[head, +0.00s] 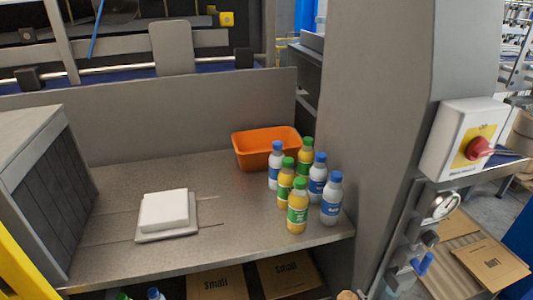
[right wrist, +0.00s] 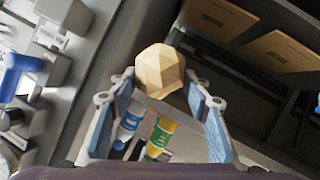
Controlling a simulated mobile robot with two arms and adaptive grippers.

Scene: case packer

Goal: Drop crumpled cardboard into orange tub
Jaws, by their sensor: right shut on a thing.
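The crumpled cardboard (right wrist: 160,70) is a tan, faceted lump between the fingertips of my right gripper (right wrist: 160,84), which is shut on it. A small part of the cardboard (head: 348,295) also shows at the bottom edge of the head view, in front of the worktop's front edge. The orange tub (head: 243,153) stands at the back right of the metal worktop, apart from the cardboard. Its inside shows only in part and looks empty. My left gripper is not in view.
Several bottles with blue and green caps (head: 297,218) stand in front of the tub, on its right side. A white block (head: 164,211) lies on the worktop (head: 110,225) to the left. A grey column (head: 375,110) rises on the right. Flat "Small" cartons (head: 215,284) lie below.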

